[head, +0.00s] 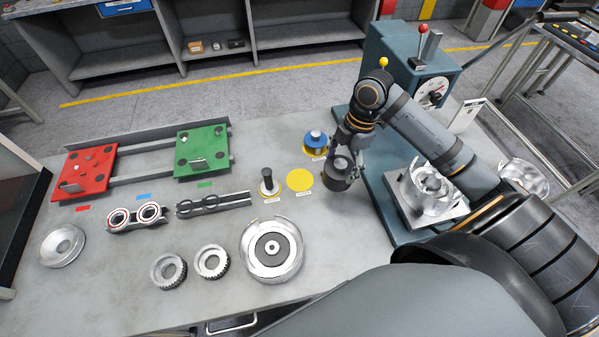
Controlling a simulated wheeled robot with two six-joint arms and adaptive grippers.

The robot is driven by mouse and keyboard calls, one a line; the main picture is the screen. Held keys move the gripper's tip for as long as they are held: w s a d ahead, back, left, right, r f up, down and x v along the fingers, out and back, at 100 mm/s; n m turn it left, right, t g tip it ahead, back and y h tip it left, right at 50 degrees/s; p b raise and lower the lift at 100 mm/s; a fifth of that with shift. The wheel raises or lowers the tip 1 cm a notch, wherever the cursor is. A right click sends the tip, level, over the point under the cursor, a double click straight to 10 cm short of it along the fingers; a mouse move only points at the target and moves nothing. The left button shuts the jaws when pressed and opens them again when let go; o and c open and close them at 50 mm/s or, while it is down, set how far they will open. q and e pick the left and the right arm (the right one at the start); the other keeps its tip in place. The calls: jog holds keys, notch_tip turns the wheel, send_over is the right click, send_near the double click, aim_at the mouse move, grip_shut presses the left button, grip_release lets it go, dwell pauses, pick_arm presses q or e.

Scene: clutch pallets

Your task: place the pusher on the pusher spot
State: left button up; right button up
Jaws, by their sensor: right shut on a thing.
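My right gripper (345,156) is shut on a dark grey, cup-like cylinder, the pusher (338,180), and points down with it. The pusher looks upright and hangs over the bench, right of an empty flat yellow disc, the pusher spot (300,180). The pusher and the spot are apart in the picture. I cannot tell the exact height of the pusher above the bench. The spot's small label is too small to read. My left gripper is not in view.
A blue piece (315,139) stands behind the spot, and a black-handled tool (267,183) stands left of it. A large clutch disc (272,248) lies in front. A teal press (412,70) and a metal housing (432,190) are at right. Red (86,172) and green (202,150) pallets are at left.

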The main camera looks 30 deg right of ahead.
jog(key=shift+w+a+f+p, duration=0.3)
jog(key=shift+w+a+f, duration=0.55)
jog(key=shift+w+f, duration=1.25)
jog(key=shift+w+a+f+p, duration=0.35)
jog(key=shift+w+a+f, duration=0.5)
jog(key=shift+w+f, duration=1.25)
jog(key=shift+w+a+f+p, duration=0.3)
jog(key=shift+w+a+f, duration=0.55)
jog(key=shift+w+f, duration=1.2)
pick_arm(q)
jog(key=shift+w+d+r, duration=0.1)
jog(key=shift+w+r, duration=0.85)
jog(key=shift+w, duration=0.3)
pick_arm(e)
jog(key=shift+f, duration=0.15)
jog(key=shift+f, duration=0.1)
jog(key=o, duration=1.3)
